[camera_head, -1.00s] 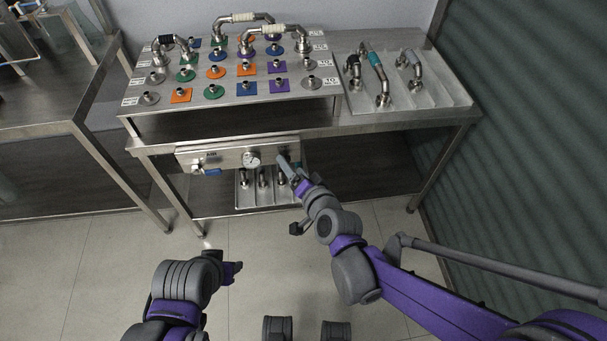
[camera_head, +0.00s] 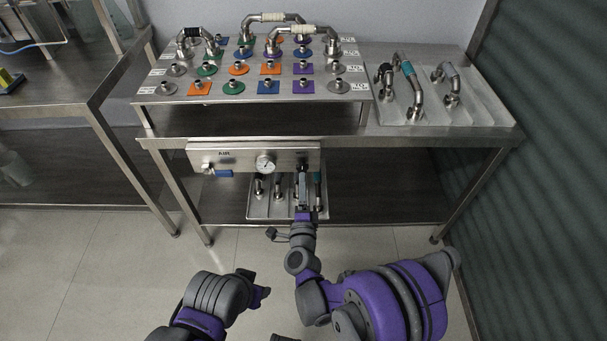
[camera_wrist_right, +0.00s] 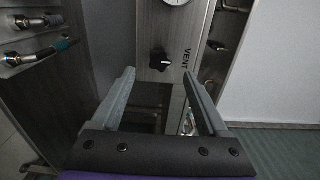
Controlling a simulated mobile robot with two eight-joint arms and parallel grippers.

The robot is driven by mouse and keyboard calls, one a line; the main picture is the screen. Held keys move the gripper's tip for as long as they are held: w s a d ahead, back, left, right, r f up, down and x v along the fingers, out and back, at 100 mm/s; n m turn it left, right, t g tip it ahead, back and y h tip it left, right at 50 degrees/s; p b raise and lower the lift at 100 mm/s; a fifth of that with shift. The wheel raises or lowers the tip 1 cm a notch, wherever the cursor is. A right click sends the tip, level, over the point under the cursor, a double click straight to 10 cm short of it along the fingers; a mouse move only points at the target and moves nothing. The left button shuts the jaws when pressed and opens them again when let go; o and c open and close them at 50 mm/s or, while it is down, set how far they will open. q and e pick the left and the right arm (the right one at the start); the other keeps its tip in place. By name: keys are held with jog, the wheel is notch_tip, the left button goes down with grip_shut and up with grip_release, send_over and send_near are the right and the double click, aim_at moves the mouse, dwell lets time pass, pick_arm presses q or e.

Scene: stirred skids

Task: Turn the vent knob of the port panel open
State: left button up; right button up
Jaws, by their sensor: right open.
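The port panel (camera_head: 237,158) is a steel plate under the front edge of the bench. In the right wrist view, the vent knob (camera_wrist_right: 159,59) is a black lobed knob on the panel (camera_wrist_right: 152,28), beside a VENT label (camera_wrist_right: 187,59). My right gripper (camera_head: 303,176) points at the right end of the panel and hides the knob in the head view. Its two fingers (camera_wrist_right: 160,90) are open and empty, with the knob beyond the tips and roughly midway between them. My left gripper (camera_head: 261,287) is low and away from the bench; its fingers are not clear.
A gauge (camera_head: 265,165) and a blue-handled valve (camera_head: 217,173) are on the panel. Below it, a tray (camera_head: 257,211) holds several metal fittings. The bench top carries a port board (camera_head: 152,91) and a tray of bent pipes (camera_head: 466,112). The floor in front is clear.

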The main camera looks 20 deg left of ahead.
aim_at(302, 170)
jog(key=x, duration=0.5)
jog(key=shift+w, duration=0.4)
grip_shut()
